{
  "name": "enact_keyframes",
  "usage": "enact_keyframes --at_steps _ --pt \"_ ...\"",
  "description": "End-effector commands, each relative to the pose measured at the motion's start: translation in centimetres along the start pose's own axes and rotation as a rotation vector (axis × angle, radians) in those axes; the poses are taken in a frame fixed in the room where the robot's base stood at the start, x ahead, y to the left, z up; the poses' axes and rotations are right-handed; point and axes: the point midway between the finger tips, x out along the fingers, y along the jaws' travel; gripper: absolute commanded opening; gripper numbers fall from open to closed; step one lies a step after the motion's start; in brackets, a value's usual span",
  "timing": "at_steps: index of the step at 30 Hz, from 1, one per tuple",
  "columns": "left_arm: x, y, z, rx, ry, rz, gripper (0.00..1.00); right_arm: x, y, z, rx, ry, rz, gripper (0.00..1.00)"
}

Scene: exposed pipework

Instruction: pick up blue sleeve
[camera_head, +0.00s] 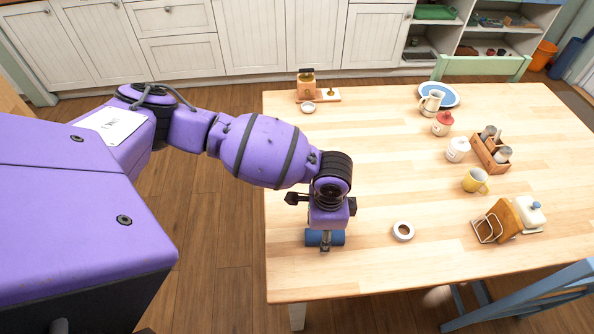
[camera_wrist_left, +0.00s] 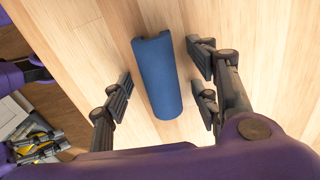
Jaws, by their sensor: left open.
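The blue sleeve (camera_head: 338,238) lies on its side on the wooden table near the left edge, partly hidden under my left gripper in the head view. In the left wrist view the sleeve (camera_wrist_left: 158,75) is a blue half-open tube with a notch at its far end. My left gripper (camera_head: 325,240) points down over the sleeve. In the left wrist view its open fingers (camera_wrist_left: 160,95) stand on either side of the sleeve, with a gap on each side.
The wooden table (camera_head: 370,180) is clear around the sleeve. A small white ring-shaped dish (camera_head: 403,231) stands to the right. A yellow mug (camera_head: 475,181), a wooden caddy (camera_head: 488,155) and a toast rack (camera_head: 488,228) are farther right. A blue chair (camera_head: 540,296) is at the lower right.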

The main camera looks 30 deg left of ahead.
Motion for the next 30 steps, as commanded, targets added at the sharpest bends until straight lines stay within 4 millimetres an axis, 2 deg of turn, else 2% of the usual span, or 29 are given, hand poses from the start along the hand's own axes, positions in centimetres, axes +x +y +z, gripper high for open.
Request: enact_keyframes --at_steps 2,8,17,26,30 --pt "0.6 0.0 -0.1 0.002 0.001 -0.001 0.55 0.2 0.1 -0.3 0.001 0.006 0.001 0.0" --pt "0.5 -0.1 -0.1 0.002 0.002 -0.002 0.53 0.2 0.1 -0.3 0.004 0.006 0.003 0.0" --pt "0.5 -0.1 -0.1 0.002 0.002 -0.002 0.14 0.0 0.1 0.1 0.004 -0.003 0.004 0.0" --pt "0.3 -0.1 -0.1 0.002 0.003 -0.002 0.14 0.0 0.0 0.2 0.002 -0.004 0.002 0.0" --pt "-0.5 -0.1 -0.2 0.001 0.004 -0.003 0.14 0.0 0.1 0.0 -0.001 -0.002 0.001 0.0"
